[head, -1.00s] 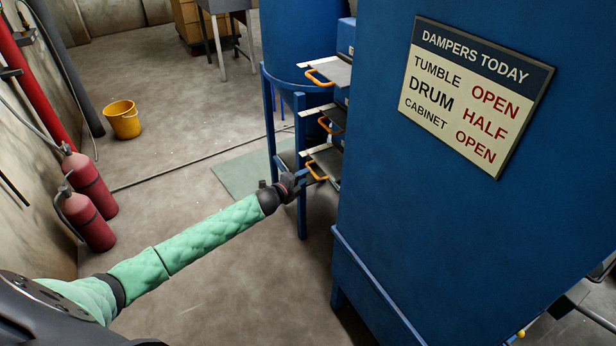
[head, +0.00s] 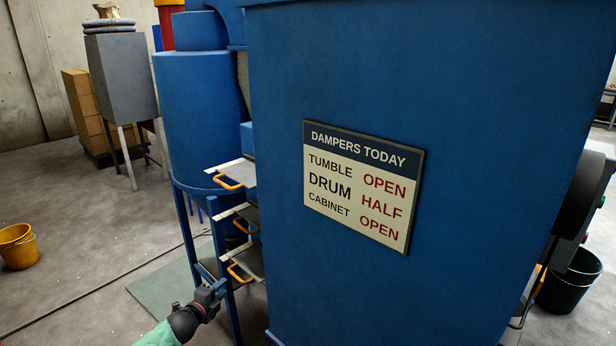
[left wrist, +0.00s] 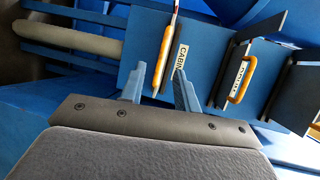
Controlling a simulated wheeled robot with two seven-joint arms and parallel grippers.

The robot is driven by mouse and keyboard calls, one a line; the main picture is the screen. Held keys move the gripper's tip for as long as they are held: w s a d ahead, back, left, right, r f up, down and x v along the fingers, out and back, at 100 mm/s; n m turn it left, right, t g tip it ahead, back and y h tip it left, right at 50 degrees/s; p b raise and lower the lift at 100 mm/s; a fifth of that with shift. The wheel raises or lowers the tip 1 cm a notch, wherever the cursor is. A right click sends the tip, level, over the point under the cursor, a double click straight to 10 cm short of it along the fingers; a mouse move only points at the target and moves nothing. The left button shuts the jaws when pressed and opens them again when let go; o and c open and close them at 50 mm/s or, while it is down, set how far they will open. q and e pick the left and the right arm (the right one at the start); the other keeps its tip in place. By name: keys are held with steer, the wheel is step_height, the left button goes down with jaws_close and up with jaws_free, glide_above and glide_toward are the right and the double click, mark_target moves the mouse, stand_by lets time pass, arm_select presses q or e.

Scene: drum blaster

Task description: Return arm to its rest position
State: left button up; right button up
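My left gripper (head: 214,287) is in the lower left of the head view, close to the lowest orange handle (head: 238,273) on the blue machine. In the left wrist view its two blue fingers (left wrist: 160,70) stand apart, and the orange handle (left wrist: 164,62) of the plate marked "CABIN..." appears between or just beyond them. I cannot tell whether they touch it. The green-sleeved left arm (head: 160,336) shows only at the bottom edge of the head view. My right gripper and arm are in neither view.
Middle (head: 246,221) and upper (head: 228,183) damper handles sit above. The big blue cabinet (head: 470,130) with its damper sign (head: 362,190) fills the right. A blue stand leg (head: 231,312) is close to the gripper. A yellow bucket (head: 17,248) stands on open floor at left.

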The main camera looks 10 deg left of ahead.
arm_select(q)
steer(key=s+a+n+g+y, duration=0.2)
steer(key=a+n+g+y, duration=0.15)
steer(key=n+y, duration=0.4)
steer(key=s+d+f+n+g+h, duration=0.1)
steer(key=s+d+n+g, duration=0.2)
steer(key=s+d, duration=0.55)
steer(key=s+d+f+n+g+h, duration=0.15)
steer(key=s+d+n, duration=0.25)
steer(key=s, duration=0.9)
steer(key=s+d+n+g+h, duration=0.1)
steer(key=s+d+n+g, duration=0.2)
steer(key=s+d, duration=0.55)
steer(key=s+d+f+n+g, duration=0.1)
steer(key=s+f, duration=0.2)
steer(key=s, duration=0.6)
steer(key=s+d+f+n+g+h, duration=0.1)
steer(key=s+f, duration=0.3)
steer(key=s, duration=0.5)
steer(key=shift+d+g, duration=0.5)
steer(key=shift+w+d+r, duration=0.1)
